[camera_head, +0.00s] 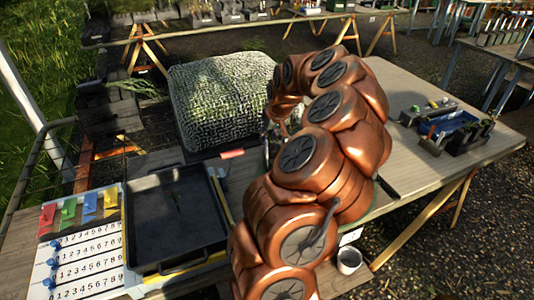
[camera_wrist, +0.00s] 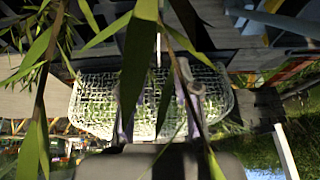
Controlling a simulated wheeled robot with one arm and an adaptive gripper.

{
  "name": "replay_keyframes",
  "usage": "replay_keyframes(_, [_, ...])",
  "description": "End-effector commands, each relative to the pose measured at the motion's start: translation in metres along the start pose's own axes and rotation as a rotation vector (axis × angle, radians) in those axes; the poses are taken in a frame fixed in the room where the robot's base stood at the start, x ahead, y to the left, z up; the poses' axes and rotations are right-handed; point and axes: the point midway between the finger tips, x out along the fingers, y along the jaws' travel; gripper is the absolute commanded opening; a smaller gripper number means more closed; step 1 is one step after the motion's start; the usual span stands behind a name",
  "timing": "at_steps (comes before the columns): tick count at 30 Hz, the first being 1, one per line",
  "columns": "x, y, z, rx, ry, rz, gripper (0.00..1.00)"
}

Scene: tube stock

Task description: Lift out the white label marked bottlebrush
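In the wrist view, my gripper (camera_wrist: 157,88) shows as two pale fingers standing apart, with leaves around and in front of them. No object is visibly clamped between them. A narrow white piece (camera_wrist: 158,48) shows above and between the fingers among the stems. It may be a label, but no writing can be read on it. In the head view, my copper-coloured arm covers the middle of the table and hides my gripper and whatever is in front of it. No bottlebrush marking is legible in either view.
A black tray (camera_head: 174,222) lies left of my arm, beside a numbered white board (camera_head: 83,262) with coloured tags. A mesh-covered block (camera_head: 222,98) stands behind. A blue bin (camera_head: 455,128) sits at the right, and a white cup (camera_head: 349,260) is near the front. Bare tabletop shows right of my arm.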

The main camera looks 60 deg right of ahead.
Motion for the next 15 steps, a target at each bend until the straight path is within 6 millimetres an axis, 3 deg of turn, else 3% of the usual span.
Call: replay_keyframes(15, [0.045, 0.001, 0.002, 0.001, -0.001, -0.002, 0.32])
